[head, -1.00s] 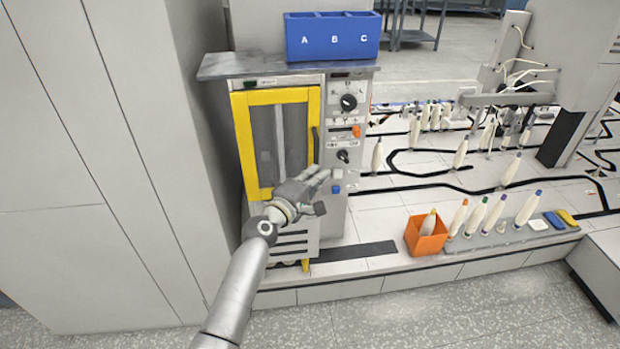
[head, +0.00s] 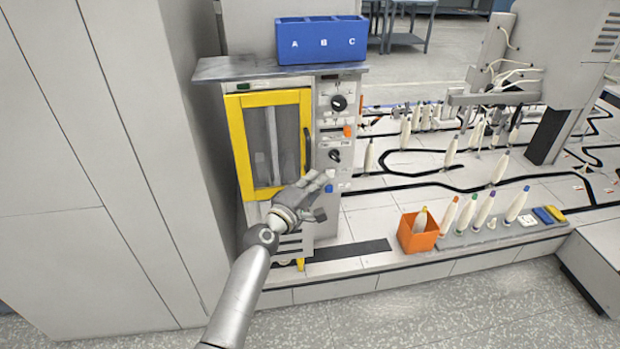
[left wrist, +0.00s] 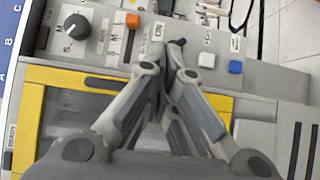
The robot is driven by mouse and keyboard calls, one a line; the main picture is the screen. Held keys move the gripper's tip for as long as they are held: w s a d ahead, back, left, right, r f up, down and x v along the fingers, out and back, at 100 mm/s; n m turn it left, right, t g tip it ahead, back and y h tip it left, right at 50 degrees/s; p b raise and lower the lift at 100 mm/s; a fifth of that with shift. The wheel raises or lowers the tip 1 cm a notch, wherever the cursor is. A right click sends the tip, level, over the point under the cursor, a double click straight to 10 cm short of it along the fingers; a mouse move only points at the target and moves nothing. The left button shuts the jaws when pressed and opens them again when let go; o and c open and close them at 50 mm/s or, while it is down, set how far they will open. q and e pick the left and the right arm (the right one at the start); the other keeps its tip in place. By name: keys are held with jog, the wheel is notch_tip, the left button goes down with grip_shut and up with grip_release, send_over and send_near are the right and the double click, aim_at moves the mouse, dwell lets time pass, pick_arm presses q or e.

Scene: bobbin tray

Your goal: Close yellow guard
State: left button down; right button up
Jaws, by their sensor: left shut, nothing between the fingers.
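The yellow guard (head: 238,142) is a yellow-framed door with a dark window on the front of the grey machine cabinet. It looks flush or nearly flush with the cabinet front; I cannot tell whether a small gap is left. A dark handle (head: 307,148) is on its right side. My left gripper (head: 325,180) is shut and empty in front of the guard's lower right corner, near the cabinet's buttons. In the left wrist view the shut fingers (left wrist: 165,62) cover part of the yellow frame (left wrist: 30,112). Contact cannot be told. My right gripper is out of view.
The control panel has a black knob (head: 338,102), an orange switch (head: 347,131) and a blue button (left wrist: 235,67). A blue bin (head: 322,42) stands on top. An orange box (head: 418,236) and several bobbins stand to the right. A tall grey cabinet (head: 110,150) is at the left.

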pick_arm(q)
jog(key=s+d+p, duration=0.4)
jog(key=s, duration=0.6)
jog(key=s+a+f+m+g+y, duration=0.3)
jog(key=s+f, duration=0.4)
jog(key=f, duration=0.6)
jog(key=s+a+f+m+g, duration=0.2)
jog(key=s+a+f, duration=0.3)
jog(key=f, duration=0.7)
jog(key=s+a+f+m+g+y, duration=0.25)
jog(key=s+f, duration=0.55)
jog(key=f, duration=0.5)
jog(key=s+a+f+m+g+y, duration=0.1)
jog(key=s+a+f, duration=0.4)
jog(key=s, duration=0.6)
jog(key=s+a+f+m+g+y, duration=0.1)
jog(key=s+a+f+m+g, duration=0.3)
jog(key=s, duration=0.7)
jog(key=s+a+f+m+g+y, duration=0.1)
jog(key=s+a+f, duration=0.4)
jog(key=s, duration=0.6)
jog(key=shift+s+a+f+m+g, duration=0.2)
jog(key=shift+a+f+m+g, duration=0.2)
jog(key=shift+a+m+g, duration=0.3)
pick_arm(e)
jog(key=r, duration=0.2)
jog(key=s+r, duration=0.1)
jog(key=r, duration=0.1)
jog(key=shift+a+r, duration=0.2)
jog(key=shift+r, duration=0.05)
